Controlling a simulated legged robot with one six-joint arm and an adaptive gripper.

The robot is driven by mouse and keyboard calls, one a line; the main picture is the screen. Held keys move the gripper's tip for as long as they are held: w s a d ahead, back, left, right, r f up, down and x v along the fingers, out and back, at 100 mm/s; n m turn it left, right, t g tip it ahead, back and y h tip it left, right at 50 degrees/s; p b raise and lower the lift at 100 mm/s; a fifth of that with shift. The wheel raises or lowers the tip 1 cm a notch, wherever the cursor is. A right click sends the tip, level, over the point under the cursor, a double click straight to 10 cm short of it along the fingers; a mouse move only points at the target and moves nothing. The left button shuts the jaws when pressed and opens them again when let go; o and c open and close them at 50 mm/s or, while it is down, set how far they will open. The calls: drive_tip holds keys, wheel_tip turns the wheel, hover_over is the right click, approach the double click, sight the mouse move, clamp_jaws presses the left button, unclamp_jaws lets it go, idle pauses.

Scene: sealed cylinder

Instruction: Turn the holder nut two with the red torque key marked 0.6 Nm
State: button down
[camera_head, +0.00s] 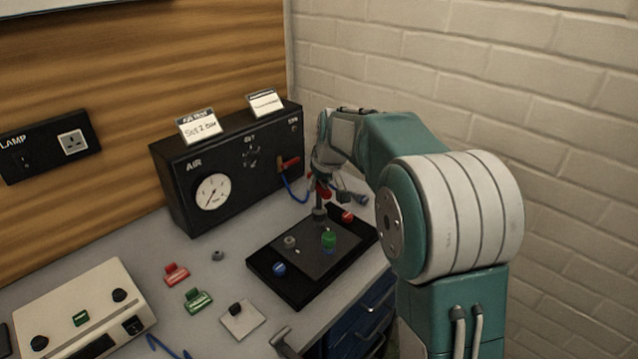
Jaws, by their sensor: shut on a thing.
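My gripper (322,178) points down over the far part of the black tray (292,292) and is shut on a red thing, likely the red torque key (323,192). Its 0.6 Nm marking cannot be read. Below it a grey round part (319,213) stands on the tray, in line with the key; I cannot tell whether they touch. Another grey round part (290,242) sits further left on the tray. Which of these is holder nut two cannot be told. My gripper's fingers are small and partly hidden.
The tray also carries a green knob (328,239), a blue piece (279,269) and a red piece (348,216). A black AIR box (178,187) with a blue hose stands behind. Red (176,274) and green (198,300) clips lie left, near a beige device (75,315).

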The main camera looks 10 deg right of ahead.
drive_tip(key=shift+f, duration=0.35)
drive_tip(key=shift+f, duration=0.8)
drive_tip(key=shift+r, duration=0.15)
drive_tip(key=shift+r+n, duration=0.2)
drive_tip(key=shift+n, duration=0.1)
drive_tip(key=shift+r, duration=2.45)
